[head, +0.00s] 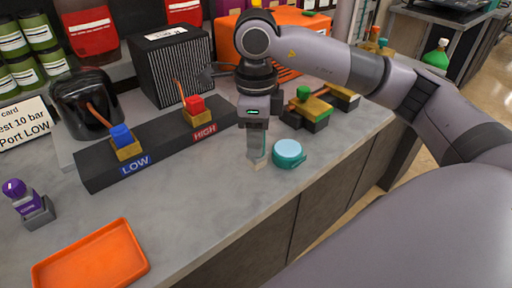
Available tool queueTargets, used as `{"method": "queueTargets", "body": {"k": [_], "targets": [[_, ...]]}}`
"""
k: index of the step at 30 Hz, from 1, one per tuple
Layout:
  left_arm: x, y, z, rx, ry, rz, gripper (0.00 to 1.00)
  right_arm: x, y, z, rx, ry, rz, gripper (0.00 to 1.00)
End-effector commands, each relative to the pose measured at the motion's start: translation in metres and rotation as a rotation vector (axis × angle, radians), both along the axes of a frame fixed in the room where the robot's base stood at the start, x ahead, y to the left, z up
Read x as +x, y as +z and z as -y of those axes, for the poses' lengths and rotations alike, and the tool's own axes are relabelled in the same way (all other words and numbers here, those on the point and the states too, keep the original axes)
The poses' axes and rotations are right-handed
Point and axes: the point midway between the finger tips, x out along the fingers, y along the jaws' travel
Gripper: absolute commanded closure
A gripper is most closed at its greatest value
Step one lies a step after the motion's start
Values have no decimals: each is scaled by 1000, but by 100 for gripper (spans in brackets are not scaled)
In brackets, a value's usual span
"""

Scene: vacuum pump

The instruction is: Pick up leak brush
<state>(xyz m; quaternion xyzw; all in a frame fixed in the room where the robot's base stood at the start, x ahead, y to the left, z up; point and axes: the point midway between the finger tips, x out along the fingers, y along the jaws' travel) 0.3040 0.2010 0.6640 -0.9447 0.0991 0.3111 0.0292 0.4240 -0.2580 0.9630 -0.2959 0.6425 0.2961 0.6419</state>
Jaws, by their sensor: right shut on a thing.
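My right gripper (257,152) points straight down over the counter, just left of a round teal-lidded pot (289,153). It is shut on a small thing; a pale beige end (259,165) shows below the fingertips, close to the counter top. I take this for the leak brush, but the fingers hide most of it. I cannot tell whether the beige end touches the counter. My left gripper is not in view.
A dark block marked LOW and HIGH (150,165) with blue and red fittings stands left of the gripper. An orange tray (92,262) and a purple-topped item (28,205) are at front left. Brass fittings (311,108) stand behind the pot. The middle counter is clear.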

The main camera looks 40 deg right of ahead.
Motion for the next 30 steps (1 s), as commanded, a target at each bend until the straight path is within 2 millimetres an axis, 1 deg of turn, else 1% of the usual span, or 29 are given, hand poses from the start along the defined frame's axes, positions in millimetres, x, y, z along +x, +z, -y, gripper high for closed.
{"method": "queueTargets", "body": {"k": [1,5,6,9,15,18,22,30], "targets": [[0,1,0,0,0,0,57,2,16,-1,3,1,9,98],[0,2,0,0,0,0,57,1,58,-1,3,0,10,98],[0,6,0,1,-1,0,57,1,70,0,1,0,9,98],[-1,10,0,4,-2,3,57,1,95,0,-1,-1,7,98],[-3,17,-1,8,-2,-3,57,0,132,0,0,-1,6,98],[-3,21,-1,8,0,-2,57,0,145,0,0,-1,4,98],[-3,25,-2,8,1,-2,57,0,157,0,0,0,3,98],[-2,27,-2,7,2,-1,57,0,164,0,1,0,1,98]]}}
